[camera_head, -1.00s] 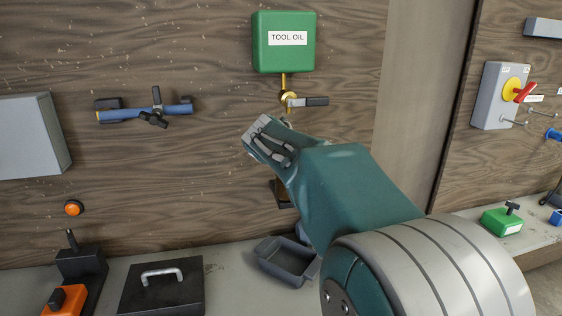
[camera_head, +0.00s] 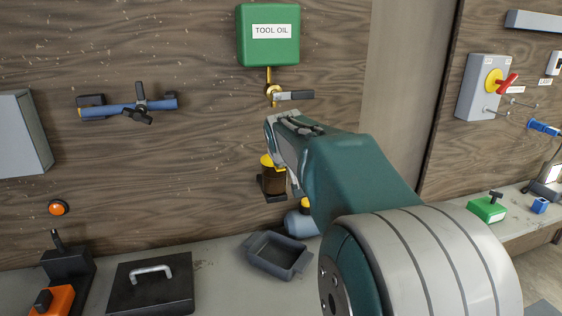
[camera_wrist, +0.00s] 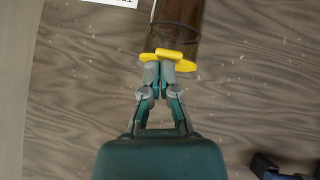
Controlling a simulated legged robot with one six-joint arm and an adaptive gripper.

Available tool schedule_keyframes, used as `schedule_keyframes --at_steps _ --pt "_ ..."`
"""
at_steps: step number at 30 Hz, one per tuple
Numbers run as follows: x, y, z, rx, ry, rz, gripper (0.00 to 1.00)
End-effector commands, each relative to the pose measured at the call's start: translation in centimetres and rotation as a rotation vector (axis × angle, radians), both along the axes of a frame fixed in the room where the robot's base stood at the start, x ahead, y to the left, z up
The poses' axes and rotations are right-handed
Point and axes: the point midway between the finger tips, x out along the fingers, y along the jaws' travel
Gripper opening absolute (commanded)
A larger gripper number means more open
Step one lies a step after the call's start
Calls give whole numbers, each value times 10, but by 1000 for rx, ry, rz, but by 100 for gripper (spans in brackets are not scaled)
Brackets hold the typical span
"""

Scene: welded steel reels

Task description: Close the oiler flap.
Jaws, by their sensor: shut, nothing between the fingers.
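The oiler is a brown, see-through jar (camera_head: 272,180) with a yellow top, on a small dark bracket on the wooden wall. Its yellow flap (camera_head: 266,161) shows at the top of the jar, partly behind my arm. In the wrist view the jar (camera_wrist: 178,25) and the yellow flap parts (camera_wrist: 170,53) lie right at the fingertips. My gripper (camera_wrist: 159,68) is shut and empty, its tips at or against the yellow parts; I cannot tell whether they touch. How far the flap stands open is unclear.
Above hangs a green TOOL OIL box (camera_head: 268,38) with a brass valve and dark lever (camera_head: 294,95). A blue bar (camera_head: 135,107) is mounted to the left. Below, a grey tray (camera_head: 277,256) and a black lidded box (camera_head: 152,285) sit on the bench.

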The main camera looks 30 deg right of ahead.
Motion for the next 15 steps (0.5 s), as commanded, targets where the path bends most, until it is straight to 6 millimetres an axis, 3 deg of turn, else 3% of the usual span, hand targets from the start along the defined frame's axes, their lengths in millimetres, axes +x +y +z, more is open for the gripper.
schedule_keyframes --at_steps 15 --pt "0 0 7 -1 -2 0 0"
